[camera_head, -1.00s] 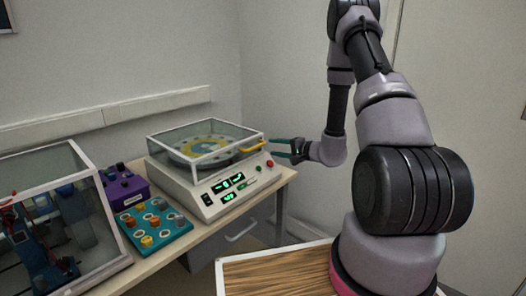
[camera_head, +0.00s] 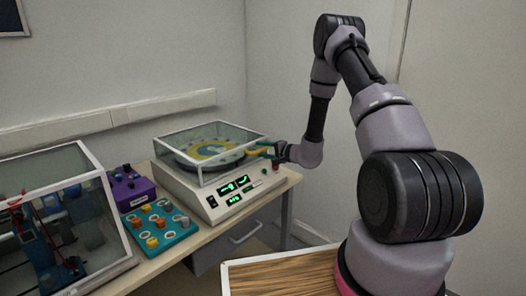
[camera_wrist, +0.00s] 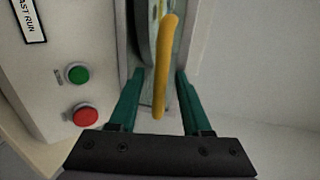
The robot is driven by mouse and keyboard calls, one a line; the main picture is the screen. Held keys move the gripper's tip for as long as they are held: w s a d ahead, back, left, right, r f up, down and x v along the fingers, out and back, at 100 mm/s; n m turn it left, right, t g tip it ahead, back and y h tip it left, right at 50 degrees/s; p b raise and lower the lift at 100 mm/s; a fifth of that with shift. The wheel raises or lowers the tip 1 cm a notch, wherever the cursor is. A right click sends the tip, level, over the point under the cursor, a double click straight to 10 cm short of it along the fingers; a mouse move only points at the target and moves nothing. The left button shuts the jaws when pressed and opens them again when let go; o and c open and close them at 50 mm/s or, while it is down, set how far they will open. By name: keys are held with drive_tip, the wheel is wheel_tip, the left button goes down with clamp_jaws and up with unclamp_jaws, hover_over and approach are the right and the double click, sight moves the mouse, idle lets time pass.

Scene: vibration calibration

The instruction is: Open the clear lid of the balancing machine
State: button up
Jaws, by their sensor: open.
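The balancing machine (camera_head: 185,189) is a white box on the bench, with lit green displays on its front. Its clear lid (camera_head: 182,136) is down over a round disc with a yellow and grey pattern. A yellow handle (camera_wrist: 164,70) on the lid shows in the wrist view, between the two green fingers of my gripper (camera_wrist: 157,95). The fingers are open, apart on either side of the handle. In the head view my gripper (camera_head: 270,153) is at the lid's right front corner, and the handle is partly hidden there.
A green button (camera_wrist: 77,74) and a red button (camera_wrist: 85,115) are on the panel beside my fingers. A purple box (camera_head: 128,188) and a teal tray of knobs (camera_head: 158,228) stand left of the machine. A clear-walled case (camera_head: 70,225) is farther left.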

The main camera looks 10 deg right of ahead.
clamp_jaws()
idle(1.4)
